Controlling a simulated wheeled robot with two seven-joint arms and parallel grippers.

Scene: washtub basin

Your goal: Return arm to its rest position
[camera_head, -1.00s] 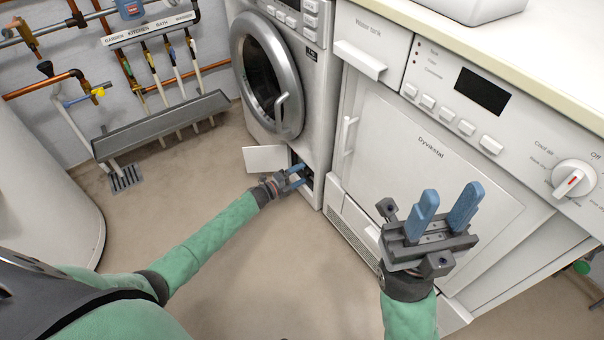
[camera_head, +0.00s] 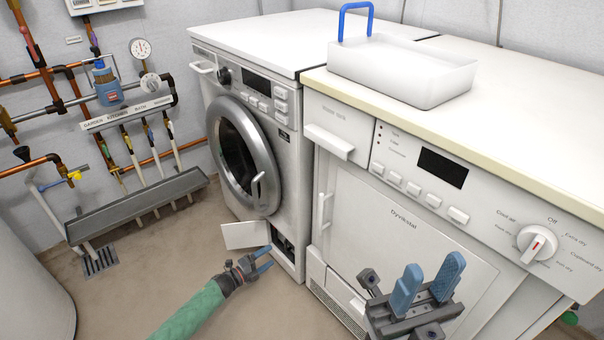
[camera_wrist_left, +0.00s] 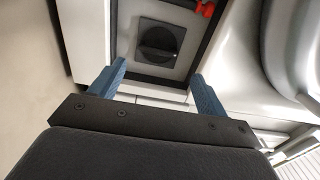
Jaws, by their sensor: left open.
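My left gripper (camera_head: 266,262) is low in front of the washing machine (camera_head: 222,150), close to the open hatch at its base. In the left wrist view its two blue fingers (camera_wrist_left: 157,88) are spread with nothing between them. Beyond them the hatch recess holds a dark round filter knob (camera_wrist_left: 160,40) and a red part (camera_wrist_left: 205,9). The white hatch flap (camera_head: 245,235) hangs open to the left. My right gripper (camera_head: 427,284) is raised in front of the dryer (camera_head: 400,235), its blue fingers apart and empty.
Pipes with valves and a grey trough (camera_head: 135,207) line the left wall. A floor drain (camera_head: 100,261) is below.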

